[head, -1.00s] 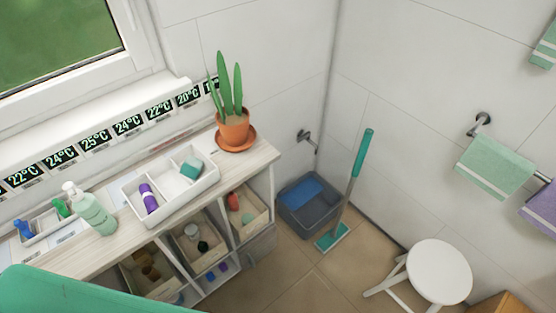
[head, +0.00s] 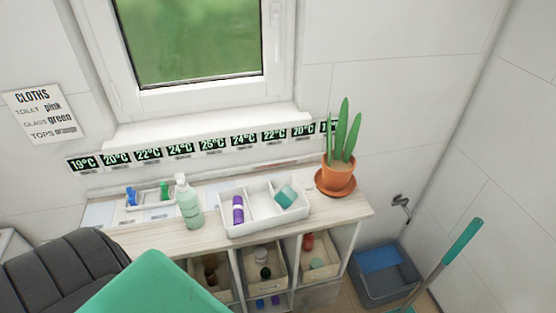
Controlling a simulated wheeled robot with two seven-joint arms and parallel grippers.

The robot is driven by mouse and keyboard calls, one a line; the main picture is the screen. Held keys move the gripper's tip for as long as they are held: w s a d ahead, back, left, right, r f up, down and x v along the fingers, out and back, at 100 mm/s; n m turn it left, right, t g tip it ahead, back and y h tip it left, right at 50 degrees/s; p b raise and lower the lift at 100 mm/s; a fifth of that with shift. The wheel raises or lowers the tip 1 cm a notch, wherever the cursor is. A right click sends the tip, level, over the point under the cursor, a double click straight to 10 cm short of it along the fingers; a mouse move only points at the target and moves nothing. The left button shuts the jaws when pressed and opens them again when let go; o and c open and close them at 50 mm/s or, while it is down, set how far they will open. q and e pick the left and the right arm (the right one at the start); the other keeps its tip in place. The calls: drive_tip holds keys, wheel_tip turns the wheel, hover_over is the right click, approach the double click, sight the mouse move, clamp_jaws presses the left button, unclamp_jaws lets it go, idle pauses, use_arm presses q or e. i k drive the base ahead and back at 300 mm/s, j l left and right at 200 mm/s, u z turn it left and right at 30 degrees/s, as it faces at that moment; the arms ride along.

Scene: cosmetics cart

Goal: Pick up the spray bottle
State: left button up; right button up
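A pale green bottle with a white pump or spray head (head: 189,205) stands upright on the wooden shelf top (head: 335,214) in the head view. It is left of the white divided tray (head: 267,227); I cannot tell for sure that it is the spray bottle. A small blue bottle (head: 131,197) and a small green bottle (head: 164,191) stand in a shallow tray farther left. Neither of my grippers is in view.
The white tray holds a purple tube (head: 238,210) and a teal item (head: 286,196). A potted plant (head: 338,178) stands at the shelf's right end. A large teal object (head: 150,290) and a dark ribbed object (head: 60,270) fill the lower left foreground.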

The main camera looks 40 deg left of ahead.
sight(186, 196)
drive_tip(key=u, duration=1.85)
